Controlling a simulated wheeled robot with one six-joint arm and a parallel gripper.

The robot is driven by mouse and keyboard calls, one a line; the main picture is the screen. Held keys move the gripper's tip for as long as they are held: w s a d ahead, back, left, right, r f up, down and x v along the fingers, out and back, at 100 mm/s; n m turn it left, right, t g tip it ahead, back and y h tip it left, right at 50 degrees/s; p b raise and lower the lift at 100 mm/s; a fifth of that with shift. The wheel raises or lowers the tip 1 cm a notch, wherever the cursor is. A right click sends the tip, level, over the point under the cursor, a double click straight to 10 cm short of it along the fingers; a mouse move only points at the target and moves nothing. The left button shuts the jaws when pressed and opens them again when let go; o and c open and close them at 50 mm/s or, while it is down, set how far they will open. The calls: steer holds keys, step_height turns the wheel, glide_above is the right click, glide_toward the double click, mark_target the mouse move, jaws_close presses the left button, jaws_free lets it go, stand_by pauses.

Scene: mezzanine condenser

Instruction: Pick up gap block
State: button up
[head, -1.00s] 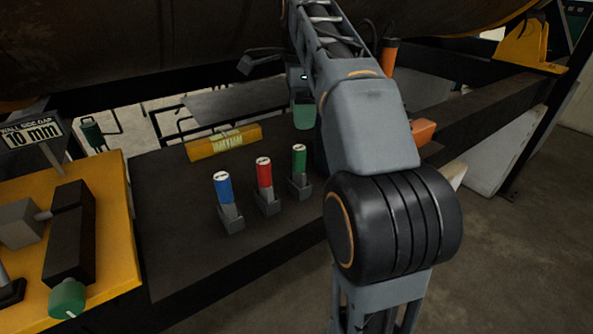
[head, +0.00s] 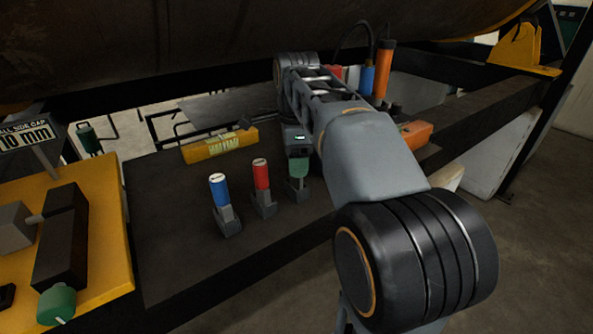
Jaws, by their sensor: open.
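No object is labelled gap block. Three small upright coloured pieces stand in grey holders on the dark bench: a blue one (head: 218,189), a red one (head: 261,174) and a green one at the right. My gripper (head: 299,170) points down over the green piece's grey holder (head: 298,194). Its green-tinted jaw part covers the green piece, so contact cannot be told. The gripper is open. A sign reading 10 mm (head: 26,138) stands at the left.
A yellow level (head: 220,145) lies behind the coloured pieces. A yellow plate (head: 110,262) with a black block (head: 62,240) and green knob (head: 57,304) is at left. An orange cylinder (head: 384,70) stands behind my arm. A large tank (head: 200,45) hangs overhead.

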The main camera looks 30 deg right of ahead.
jaws_close()
stand_by(0.6)
steer(key=shift+r, duration=0.55)
step_height(320, 180, up, 2)
steer(key=shift+s+a+r, duration=0.1)
steer(key=shift+a+r, duration=0.05)
steer(key=shift+r, duration=0.05)
steer(key=s+a+r+p, duration=0.1)
steer(key=s+a+r, duration=0.8)
steer(key=s, duration=0.1)
steer(key=shift+r+p, duration=0.25)
steer(key=shift+p, duration=0.05)
steer(key=shift+s, duration=0.15)
